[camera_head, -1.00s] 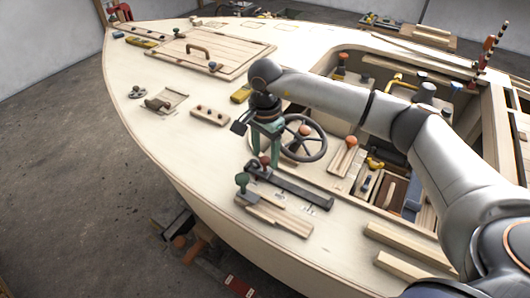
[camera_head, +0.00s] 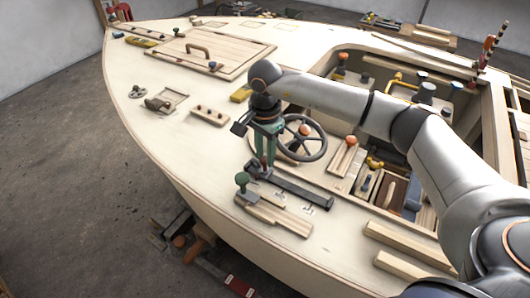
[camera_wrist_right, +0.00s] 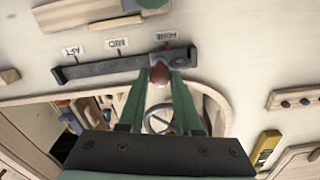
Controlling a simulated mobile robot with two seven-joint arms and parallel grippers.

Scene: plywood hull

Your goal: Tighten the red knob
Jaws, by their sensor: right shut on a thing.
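The red knob (camera_wrist_right: 159,75) sits on a slider near the FORE-labelled end of a dark rail (camera_wrist_right: 105,68) in the wrist view. My right gripper (camera_wrist_right: 160,82) is shut on it, with a green finger on each side of the knob. In the head view my right gripper (camera_head: 265,160) points down over the far end of the same rail (camera_head: 302,193), and the fingers mostly hide the knob. My left gripper is in neither view.
A spoked wheel (camera_head: 303,138) stands just right of the gripper. A green knob (camera_head: 242,179) on a wooden block is close by at the front left. An orange-topped lever (camera_head: 351,141) and the open cockpit lie to the right.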

